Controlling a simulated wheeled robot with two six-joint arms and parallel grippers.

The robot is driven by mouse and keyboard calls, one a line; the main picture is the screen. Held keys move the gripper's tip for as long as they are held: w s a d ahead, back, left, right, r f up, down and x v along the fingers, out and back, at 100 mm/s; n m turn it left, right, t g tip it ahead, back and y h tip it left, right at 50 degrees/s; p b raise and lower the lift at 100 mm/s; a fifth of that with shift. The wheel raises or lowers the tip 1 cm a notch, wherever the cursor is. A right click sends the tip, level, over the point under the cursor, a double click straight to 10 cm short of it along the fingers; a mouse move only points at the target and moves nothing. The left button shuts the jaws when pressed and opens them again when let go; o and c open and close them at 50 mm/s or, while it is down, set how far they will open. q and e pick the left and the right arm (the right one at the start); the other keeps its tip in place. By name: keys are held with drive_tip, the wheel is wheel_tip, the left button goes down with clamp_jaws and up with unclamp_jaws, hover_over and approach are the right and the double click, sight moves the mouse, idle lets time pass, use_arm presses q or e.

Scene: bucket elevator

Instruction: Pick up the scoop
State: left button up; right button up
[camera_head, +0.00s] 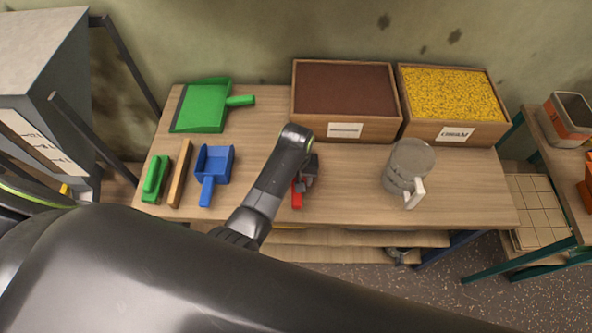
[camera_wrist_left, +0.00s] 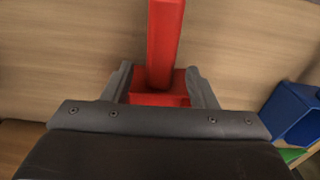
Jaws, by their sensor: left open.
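A red scoop (camera_head: 297,200) lies on the wooden table (camera_head: 262,125), largely hidden by my left arm in the head view. In the left wrist view its red handle (camera_wrist_left: 165,40) points up the picture, and a wider red part sits between the two fingers. My left gripper (camera_head: 307,172) is open, pointing down over the scoop, with one finger on each side of the red part in the left wrist view (camera_wrist_left: 163,86). Whether the fingers touch it I cannot tell. A blue scoop (camera_head: 215,165) lies to the left on the table. My right gripper is not in view.
A green dustpan (camera_head: 203,107), a green brush (camera_head: 154,180) and a wooden-handled piece (camera_head: 180,173) lie at left. Bins of brown (camera_head: 343,88) and yellow (camera_head: 450,95) material stand at the back. A grey jug (camera_head: 408,168) stands right of my gripper.

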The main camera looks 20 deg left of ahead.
use_arm(q)
drive_tip(key=shift+f, duration=1.15)
clamp_jaws()
